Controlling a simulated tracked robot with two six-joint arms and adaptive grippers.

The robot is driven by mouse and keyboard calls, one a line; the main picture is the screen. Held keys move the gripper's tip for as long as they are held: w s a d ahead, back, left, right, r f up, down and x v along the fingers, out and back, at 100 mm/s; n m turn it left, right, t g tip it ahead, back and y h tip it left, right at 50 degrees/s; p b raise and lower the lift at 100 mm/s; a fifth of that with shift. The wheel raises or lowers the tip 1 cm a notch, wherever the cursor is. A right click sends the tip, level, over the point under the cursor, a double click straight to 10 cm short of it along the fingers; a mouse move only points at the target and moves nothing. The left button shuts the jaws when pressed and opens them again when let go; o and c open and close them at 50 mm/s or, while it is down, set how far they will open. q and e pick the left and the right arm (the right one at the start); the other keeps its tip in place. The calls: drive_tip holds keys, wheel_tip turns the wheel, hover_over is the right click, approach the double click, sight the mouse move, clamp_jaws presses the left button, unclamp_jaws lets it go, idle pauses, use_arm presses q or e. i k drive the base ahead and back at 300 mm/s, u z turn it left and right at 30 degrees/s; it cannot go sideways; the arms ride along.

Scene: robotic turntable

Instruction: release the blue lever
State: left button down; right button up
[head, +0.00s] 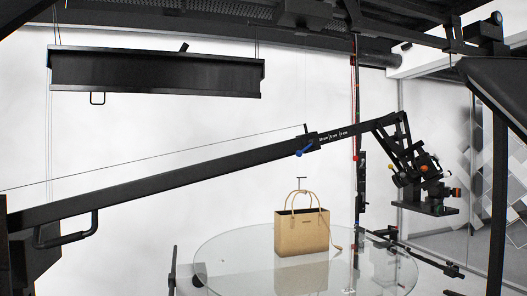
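The blue lever (301,152) is small and sits on the underside of a dark clamp collar (313,140) on a long black boom (190,176). The boom slopes up from the lower left to the right, and white scale marks show on the thinner section just past the collar. The lever is too small in the picture to tell whether it is tight or loose. Neither of my grippers shows in the head view, and nothing visible touches the lever.
A tan handbag (302,233) stands on a round glass turntable (235,254) below the boom. A black camera head (424,187) hangs at the boom's right end. A black light panel (155,73) hangs at upper left. Open space surrounds the lever.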

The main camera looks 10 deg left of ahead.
sight(312, 143)
drive_tip(key=u, duration=0.25)
drive_tip(key=i, duration=0.9)
drive_tip(key=z, duration=0.5)
